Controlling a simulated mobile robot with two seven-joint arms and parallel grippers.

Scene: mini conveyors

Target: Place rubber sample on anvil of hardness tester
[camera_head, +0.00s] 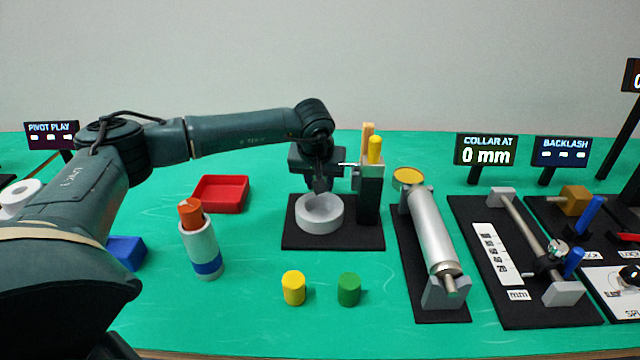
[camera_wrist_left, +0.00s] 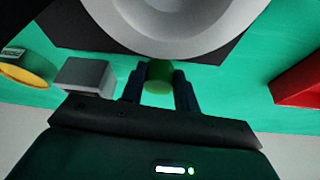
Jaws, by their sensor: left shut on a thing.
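A round light-grey cup-like anvil (camera_head: 319,214) sits on the black base (camera_head: 300,238) of what looks like the hardness tester, beside its dark upright column (camera_head: 369,197). It also shows large at the top of the left wrist view (camera_wrist_left: 170,45). My left gripper (camera_head: 319,188) points down just above the anvil, near its back rim. In the left wrist view its fingers (camera_wrist_left: 160,88) are shut on a small olive-green cylinder (camera_wrist_left: 160,76), seemingly the rubber sample. The fingers and wrist hide this piece in the head view. Whether it touches the anvil cannot be told.
A yellow cylinder (camera_head: 294,288) and a green cylinder (camera_head: 349,289) stand in front. A white tube with an orange top (camera_head: 203,245) and a red tray (camera_head: 221,194) are left. A silver roller device (camera_head: 433,232) stands right. Green table is clear between them.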

